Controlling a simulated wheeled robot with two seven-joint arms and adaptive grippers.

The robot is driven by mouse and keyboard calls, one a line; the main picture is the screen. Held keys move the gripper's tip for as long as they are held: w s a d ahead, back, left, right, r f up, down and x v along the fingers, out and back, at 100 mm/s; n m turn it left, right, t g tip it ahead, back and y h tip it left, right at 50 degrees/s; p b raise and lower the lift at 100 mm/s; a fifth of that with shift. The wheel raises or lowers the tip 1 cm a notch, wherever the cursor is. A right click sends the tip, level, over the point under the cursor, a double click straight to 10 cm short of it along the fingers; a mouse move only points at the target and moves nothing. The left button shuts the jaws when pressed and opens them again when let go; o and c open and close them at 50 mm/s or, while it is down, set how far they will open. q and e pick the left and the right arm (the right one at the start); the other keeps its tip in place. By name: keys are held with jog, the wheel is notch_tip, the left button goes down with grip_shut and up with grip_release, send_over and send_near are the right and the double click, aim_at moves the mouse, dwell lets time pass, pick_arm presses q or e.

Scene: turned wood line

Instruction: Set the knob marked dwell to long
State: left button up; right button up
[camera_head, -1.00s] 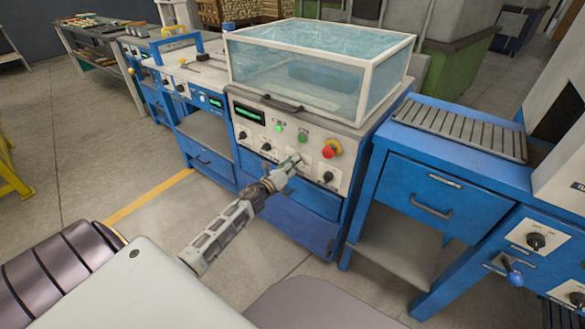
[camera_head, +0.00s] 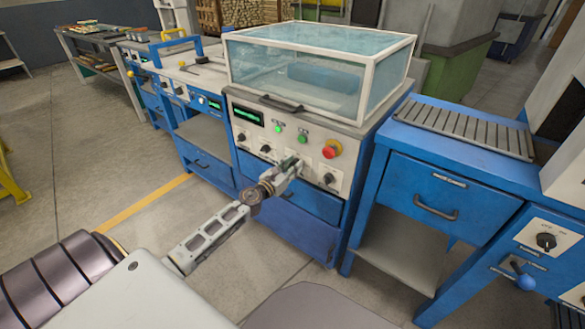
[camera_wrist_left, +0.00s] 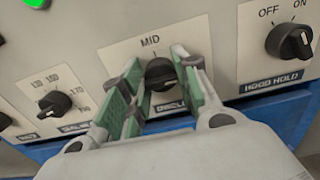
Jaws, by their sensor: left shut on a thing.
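The dwell knob (camera_wrist_left: 161,75) is a black knob on a pale plate, with MID printed above it and a partly covered name label below. My left gripper (camera_wrist_left: 160,88) has its green-padded fingers on either side of the knob and is shut on it. The fingers hide the other position marks; I cannot tell exactly where the pointer is. In the head view my left gripper (camera_head: 292,166) is at the front panel of the blue machine (camera_head: 317,207), covering the knob. My right gripper is not in view.
In the wrist view the hood hold knob (camera_wrist_left: 290,40), marked OFF and ON, is to the right, and another selector knob (camera_wrist_left: 55,103) to the left. A red button (camera_head: 330,150) and green buttons (camera_head: 278,126) sit above. A clear hood (camera_head: 320,65) tops the machine.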

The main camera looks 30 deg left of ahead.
pick_arm(q)
jog(key=shift+f, duration=0.1)
dwell(0.3)
jog(key=o, duration=1)
jog(key=shift+s, duration=0.15)
jog(key=shift+s+a, duration=0.15)
jog(key=shift+s, duration=1.8)
jog(key=shift+s+a, duration=0.15)
jog(key=shift+s, duration=1.8)
jog(key=shift+s+a, duration=0.15)
jog(key=shift+s, duration=1.8)
